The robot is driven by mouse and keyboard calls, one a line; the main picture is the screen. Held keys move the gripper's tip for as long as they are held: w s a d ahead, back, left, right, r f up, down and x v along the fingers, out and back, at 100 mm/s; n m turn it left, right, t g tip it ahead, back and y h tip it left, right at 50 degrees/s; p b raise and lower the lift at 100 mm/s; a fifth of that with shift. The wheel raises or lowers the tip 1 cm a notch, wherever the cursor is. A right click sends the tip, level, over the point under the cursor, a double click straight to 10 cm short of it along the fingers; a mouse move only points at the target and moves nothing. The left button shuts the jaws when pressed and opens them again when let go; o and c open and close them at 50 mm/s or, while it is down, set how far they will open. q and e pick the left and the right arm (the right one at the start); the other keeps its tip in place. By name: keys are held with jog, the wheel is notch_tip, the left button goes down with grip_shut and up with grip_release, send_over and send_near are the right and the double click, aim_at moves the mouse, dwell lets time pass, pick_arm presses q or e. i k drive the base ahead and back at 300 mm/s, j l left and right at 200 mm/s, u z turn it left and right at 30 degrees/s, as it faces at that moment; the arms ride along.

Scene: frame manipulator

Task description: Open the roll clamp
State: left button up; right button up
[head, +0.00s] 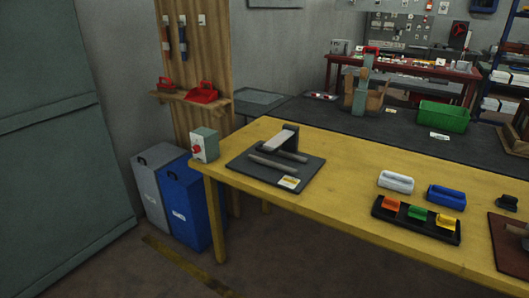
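On the yellow table's left part lies a dark mat (245,173). A small device (285,137) with a dark upright block and a pale bar stands at its back edge. It may be the roll clamp, but it is too small to tell for sure, and I cannot tell whether it is open or closed. Two grey bar-like parts (274,164) lie in front of it, and a pale label (289,182) is at the mat's front right. Neither of my grippers is in view.
The yellow table (335,182) is clear between the mat and a black tray (417,230) with coloured pieces. A box with a red knob (205,145) sits at the left corner. Grey (149,180) and blue bins (184,202) stand beside the table; a green crate (443,116) is behind.

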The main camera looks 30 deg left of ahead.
aim_at(273, 143)
jog(key=i+j, duration=0.15)
jog(key=j, duration=0.25)
jog(key=i+j, duration=0.1)
jog(key=j, duration=0.25)
jog(key=i+j, duration=0.15)
jog(key=j, duration=0.25)
jog(key=i+j, duration=0.15)
jog(key=j, duration=0.25)
jog(key=i+j, duration=0.1)
jog(key=j, duration=0.25)
jog(key=i+j, duration=0.15)
jog(key=j, duration=0.25)
jog(key=i+j, duration=0.1)
jog(key=j, duration=0.3)
jog(key=i+j, duration=0.15)
jog(key=j, duration=0.2)
jog(key=z, duration=0.05)
